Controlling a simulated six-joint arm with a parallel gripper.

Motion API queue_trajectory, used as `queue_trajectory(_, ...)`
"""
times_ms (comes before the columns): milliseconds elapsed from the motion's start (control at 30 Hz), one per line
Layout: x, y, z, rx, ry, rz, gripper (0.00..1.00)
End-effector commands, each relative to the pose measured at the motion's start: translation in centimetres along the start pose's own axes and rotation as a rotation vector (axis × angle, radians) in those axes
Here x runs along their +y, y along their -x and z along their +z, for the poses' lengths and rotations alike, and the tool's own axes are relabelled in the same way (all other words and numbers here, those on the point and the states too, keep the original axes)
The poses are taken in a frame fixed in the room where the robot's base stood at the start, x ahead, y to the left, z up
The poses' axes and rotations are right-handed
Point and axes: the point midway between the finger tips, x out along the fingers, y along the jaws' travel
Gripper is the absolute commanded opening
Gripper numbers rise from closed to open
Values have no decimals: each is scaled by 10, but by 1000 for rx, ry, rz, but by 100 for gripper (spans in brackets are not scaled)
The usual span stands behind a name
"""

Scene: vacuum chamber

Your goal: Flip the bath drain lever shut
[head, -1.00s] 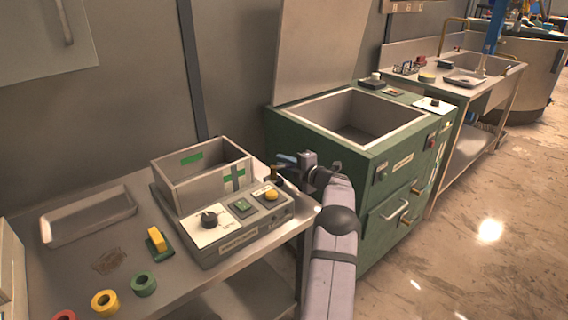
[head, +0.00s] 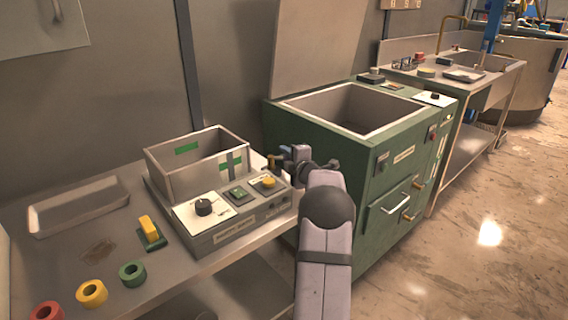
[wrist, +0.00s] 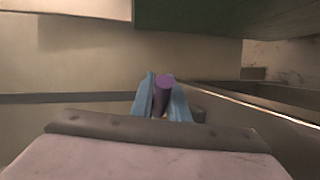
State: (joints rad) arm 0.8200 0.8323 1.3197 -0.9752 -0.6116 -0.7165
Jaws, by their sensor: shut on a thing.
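The bath is an open grey box (head: 160,178) on a control base (head: 207,238) on the left bench. A small brass-coloured part (head: 272,163) shows at its right side, by my gripper (head: 283,156); it appears to belong to the drain lever. In the wrist view, the two blue fingers of my gripper are shut on a short purple cylinder (wrist: 163,82), which looks like the lever's handle. Its end faces the camera and stands between the fingertips. The lever's pivot and lower part are hidden, so its exact angle cannot be told.
The base carries a black knob (head: 203,207) and a yellow button (head: 268,181). A green cabinet with an open basin (head: 365,150) stands close on the right of my arm. A shallow tray (head: 80,207), a yellow-and-green block (head: 150,232) and coloured rings (head: 92,292) lie on the bench.

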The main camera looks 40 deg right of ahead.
Motion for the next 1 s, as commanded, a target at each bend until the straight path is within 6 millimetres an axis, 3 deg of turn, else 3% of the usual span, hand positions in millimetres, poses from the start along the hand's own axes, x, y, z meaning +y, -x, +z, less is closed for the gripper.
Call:
queue_trajectory(633, 4, 7, 1, -90, -18, 13, 0)
queue_trajectory(667, 3, 7, 1, -90, -18, 13, 17)
queue_trajectory(733, 3, 7, 1, -90, -19, 12, 33)
queue_trajectory(1000, 1, 7, 1, -90, -19, 9, 33)
